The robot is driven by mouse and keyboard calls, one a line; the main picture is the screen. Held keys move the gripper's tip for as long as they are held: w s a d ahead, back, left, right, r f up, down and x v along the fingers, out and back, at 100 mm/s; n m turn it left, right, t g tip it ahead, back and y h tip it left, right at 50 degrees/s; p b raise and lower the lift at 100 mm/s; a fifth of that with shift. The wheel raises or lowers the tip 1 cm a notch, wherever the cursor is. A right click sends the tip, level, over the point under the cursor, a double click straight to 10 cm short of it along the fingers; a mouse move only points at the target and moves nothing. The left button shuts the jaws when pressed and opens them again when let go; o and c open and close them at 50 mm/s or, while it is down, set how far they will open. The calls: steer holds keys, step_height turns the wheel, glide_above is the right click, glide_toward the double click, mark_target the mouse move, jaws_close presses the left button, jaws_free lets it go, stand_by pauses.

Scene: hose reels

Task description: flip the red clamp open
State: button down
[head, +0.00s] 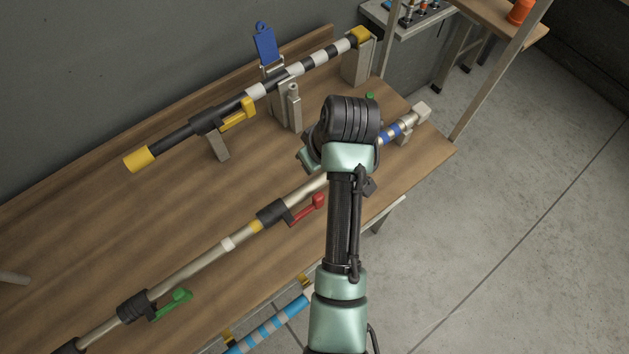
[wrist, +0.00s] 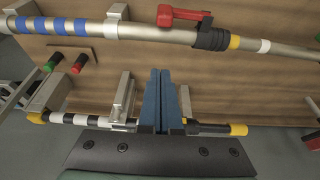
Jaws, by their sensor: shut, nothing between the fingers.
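The red clamp (head: 309,208) is a small red lever on a black collar (head: 271,213) around a long metal pipe (head: 190,270). The lever lies roughly alongside the pipe, on its near side. In the wrist view the red clamp (wrist: 182,14) is at the top, beside the black collar (wrist: 211,38). My gripper (wrist: 160,72) shows there as two dark blue fingers side by side, shut and empty. The fingers are apart from the clamp, below it in that picture. In the head view my arm hides the fingers and part of the pipe.
A green lever (head: 176,303) sits lower on the same pipe. A black and white striped pole (head: 318,60) with a yellow lever (head: 238,114) and an upright blue tag (head: 265,44) stands behind. Red (wrist: 80,62) and green (wrist: 55,60) knobs rise near the pipe's blue-banded end.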

mark_target(306, 209)
steer(key=p+x, duration=0.1)
steer(key=x, duration=0.9)
steer(key=shift+w, duration=0.1)
steer(key=shift+s+d+r+p, duration=0.2)
steer(key=shift+s+d+p, duration=0.5)
steer(key=shift+s+p, duration=0.4)
steer(key=shift+s+d+f+p, duration=0.1)
steer(key=shift+s+d+p, duration=0.35)
steer(key=shift+s, duration=0.1)
steer(key=shift+w+d+f+b, duration=0.1)
steer(key=shift+d+f+b, duration=0.05)
steer(key=shift+b, duration=0.15)
